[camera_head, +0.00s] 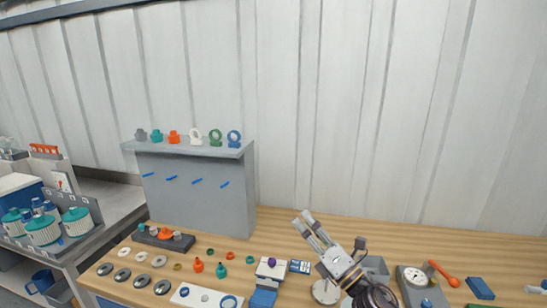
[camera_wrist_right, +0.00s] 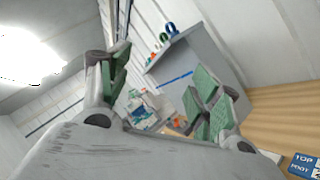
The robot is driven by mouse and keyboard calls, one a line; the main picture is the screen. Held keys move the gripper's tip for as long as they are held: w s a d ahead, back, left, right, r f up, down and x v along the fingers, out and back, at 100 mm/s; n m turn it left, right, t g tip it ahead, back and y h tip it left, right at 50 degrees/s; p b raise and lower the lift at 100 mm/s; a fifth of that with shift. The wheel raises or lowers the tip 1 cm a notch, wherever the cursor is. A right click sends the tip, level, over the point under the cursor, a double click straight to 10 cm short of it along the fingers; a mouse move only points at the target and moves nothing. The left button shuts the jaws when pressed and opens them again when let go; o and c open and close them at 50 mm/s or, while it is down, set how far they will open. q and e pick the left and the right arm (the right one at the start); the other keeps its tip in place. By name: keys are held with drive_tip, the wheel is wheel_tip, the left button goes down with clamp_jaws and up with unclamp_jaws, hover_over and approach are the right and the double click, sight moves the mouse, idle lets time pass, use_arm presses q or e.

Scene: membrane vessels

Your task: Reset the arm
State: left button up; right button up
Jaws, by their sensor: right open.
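My right arm comes up from the bottom edge of the head view. Its gripper (camera_head: 308,218) is raised over the wooden bench, with its fingers pointing up and left toward the wall. In the right wrist view the same gripper (camera_wrist_right: 162,92) is open, with its green finger pads wide apart and nothing between them. My left gripper is in neither view.
A grey shelf unit (camera_head: 196,193) with coloured fittings on top stands left of the gripper. Metal rings, small fittings and a purple-topped device (camera_head: 271,270) lie on the bench (camera_head: 330,233). A dial gauge (camera_head: 415,278) and an orange-handled tool (camera_head: 444,274) lie right of my arm.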

drive_tip(key=s+d+f+m+g+h, duration=0.2)
drive_tip(key=s+d+f+m+h, duration=0.1)
drive_tip(key=d+f+m+h, duration=1.55)
drive_tip(key=s+a+f+m+g+y, duration=0.2)
drive_tip(key=s+f+m+g, duration=0.4)
drive_tip(key=s, duration=0.5)
drive_tip(key=s+a+f+m+g+y, duration=0.3)
drive_tip(key=s+f+m+g, duration=0.35)
drive_tip(key=s, duration=0.35)
wheel_tip(320, 180, down, 33)
drive_tip(key=s, duration=0.3)
drive_tip(key=s+d+f+g, duration=0.1)
drive_tip(key=s+d+f, duration=0.1)
drive_tip(key=s+f, duration=0.8)
drive_tip(key=s+d+f+g, duration=0.1)
drive_tip(key=s+d+f, duration=0.1)
drive_tip(key=s+f, duration=0.8)
drive_tip(key=shift+s+d+f+n, duration=0.15)
drive_tip(key=shift+s+n, duration=0.25)
drive_tip(key=shift+s, duration=0.8)
